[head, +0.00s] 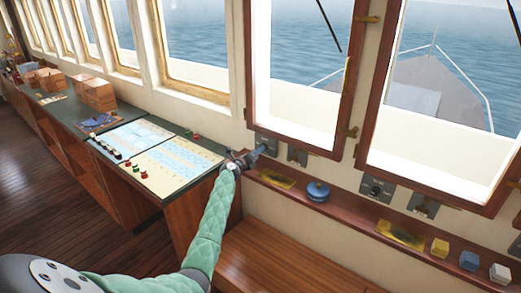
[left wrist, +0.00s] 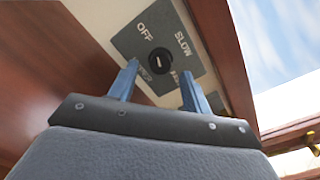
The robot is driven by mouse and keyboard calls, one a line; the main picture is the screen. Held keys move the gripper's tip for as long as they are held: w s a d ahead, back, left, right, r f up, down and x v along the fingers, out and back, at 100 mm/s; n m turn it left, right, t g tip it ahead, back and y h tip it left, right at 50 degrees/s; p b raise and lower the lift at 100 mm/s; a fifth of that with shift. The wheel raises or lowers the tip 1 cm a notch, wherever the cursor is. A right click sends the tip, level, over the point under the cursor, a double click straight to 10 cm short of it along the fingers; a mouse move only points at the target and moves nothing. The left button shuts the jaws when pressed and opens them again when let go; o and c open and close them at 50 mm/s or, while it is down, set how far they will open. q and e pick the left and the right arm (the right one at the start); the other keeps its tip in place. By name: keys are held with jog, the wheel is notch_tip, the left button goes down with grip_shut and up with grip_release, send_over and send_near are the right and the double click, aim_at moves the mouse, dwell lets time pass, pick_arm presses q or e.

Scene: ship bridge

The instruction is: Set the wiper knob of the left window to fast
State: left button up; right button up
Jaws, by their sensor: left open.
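The left window's wiper panel (head: 264,138) is a small grey plate below the left window (head: 300,75), partly hidden by my left gripper. In the left wrist view the panel (left wrist: 187,42) shows the words OFF and SLOW; other lettering lower down is partly covered by the fingers. The round black wiper knob (left wrist: 159,60) bears a short pale mark; I cannot tell its setting for sure. My left gripper (head: 262,151) is open at the panel. In the wrist view its blue fingertips (left wrist: 159,75) stand either side of the knob's lower part; contact cannot be told. My right gripper is out of view.
A similar knob panel (head: 377,188) sits below the right window. The wooden ledge (head: 342,212) holds a blue round tin (head: 317,190), yellow items and small boxes. The chart table (head: 210,145) with charts stands left of my left arm.

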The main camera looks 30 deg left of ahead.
pick_arm(q)
jog(key=shift+w, duration=0.7)
jog(key=shift+w+r, duration=0.1)
jog(key=shift+w, duration=0.75)
jog(key=c, duration=1)
